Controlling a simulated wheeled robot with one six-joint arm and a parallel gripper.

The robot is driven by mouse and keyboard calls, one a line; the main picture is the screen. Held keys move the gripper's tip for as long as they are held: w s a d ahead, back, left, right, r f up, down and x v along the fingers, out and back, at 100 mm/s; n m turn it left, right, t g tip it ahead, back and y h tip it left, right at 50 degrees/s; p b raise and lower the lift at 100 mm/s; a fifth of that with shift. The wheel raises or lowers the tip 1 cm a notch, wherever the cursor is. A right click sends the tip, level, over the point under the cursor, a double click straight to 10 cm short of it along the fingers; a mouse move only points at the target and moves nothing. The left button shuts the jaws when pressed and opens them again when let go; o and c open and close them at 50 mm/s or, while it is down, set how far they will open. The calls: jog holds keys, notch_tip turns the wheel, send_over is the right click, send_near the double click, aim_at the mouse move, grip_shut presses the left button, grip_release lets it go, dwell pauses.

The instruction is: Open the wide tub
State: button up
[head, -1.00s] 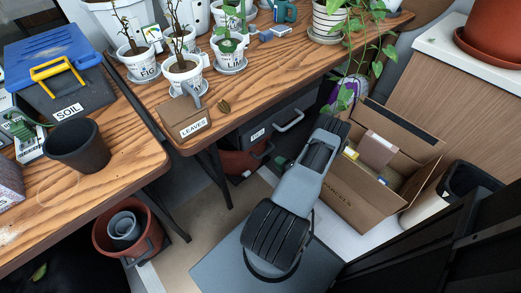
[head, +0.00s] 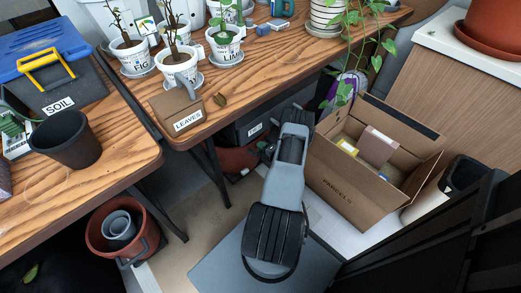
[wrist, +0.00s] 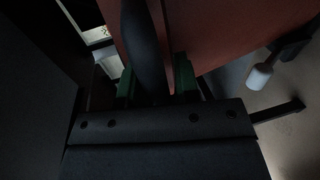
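Under the table, a dark grey tub or drawer (head: 250,125) with a small white label shows in the head view, partly behind my arm. A red-brown tub (head: 240,157) stands just below it. I cannot tell for certain which is the wide tub. My gripper (head: 267,150) is beside both, mostly hidden by my arm. In the wrist view, its green finger pads (wrist: 154,82) stand apart on either side of a dark bar (wrist: 143,45), seemingly a handle. A narrow gap shows at the right pad; contact is unclear. A red-brown surface (wrist: 220,35) lies behind.
An open parcels box (head: 345,190) stands right of my arm. A red-brown tub with grey pots (head: 150,232) sits on the floor at left. Table legs (head: 215,170) stand left of my gripper. The wooden table (head: 240,95) overhangs this space.

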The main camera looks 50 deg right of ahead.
grip_shut()
